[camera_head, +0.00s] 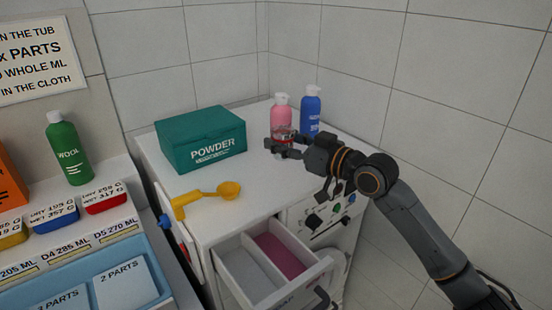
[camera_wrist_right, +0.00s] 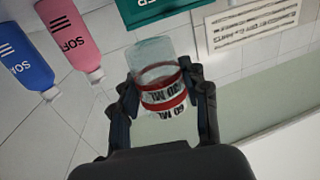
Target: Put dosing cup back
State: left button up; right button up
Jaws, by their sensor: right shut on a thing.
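The dosing cup is a clear cup with red and white bands marked in ML. In the right wrist view the dosing cup (camera_wrist_right: 160,88) sits between the two fingers of my right gripper (camera_wrist_right: 164,105), which is shut on it. In the head view my right gripper (camera_head: 281,146) is above the back of the white machine top, in front of the pink bottle (camera_head: 281,112). The cup is small there and partly hidden by the fingers. The pink bottle also shows in the right wrist view (camera_wrist_right: 68,35). My left gripper is not in view.
A blue bottle (camera_head: 311,112) stands beside the pink one. A green POWDER box (camera_head: 200,138) and a yellow scoop (camera_head: 224,190) lie on the white top (camera_head: 262,178). An open drawer (camera_head: 240,283) with grey and pink compartments sticks out in front. Tiled walls close the back and right.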

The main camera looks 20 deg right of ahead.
jog(key=w+f, duration=0.5)
jog(key=shift+f, duration=0.3)
jog(key=f, duration=0.1)
jog(key=f+p, duration=0.1)
jog(key=f, duration=0.1)
jog(key=shift+w+f, duration=0.1)
jog(key=shift+w, duration=0.25)
jog(key=shift+f, duration=0.2)
jog(key=shift+s, duration=0.1)
jog(key=shift+f, duration=0.2)
jog(key=o, duration=1.2)
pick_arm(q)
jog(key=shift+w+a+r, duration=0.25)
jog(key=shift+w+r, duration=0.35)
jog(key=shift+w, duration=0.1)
pick_arm(e)
jog(key=shift+r, duration=0.1)
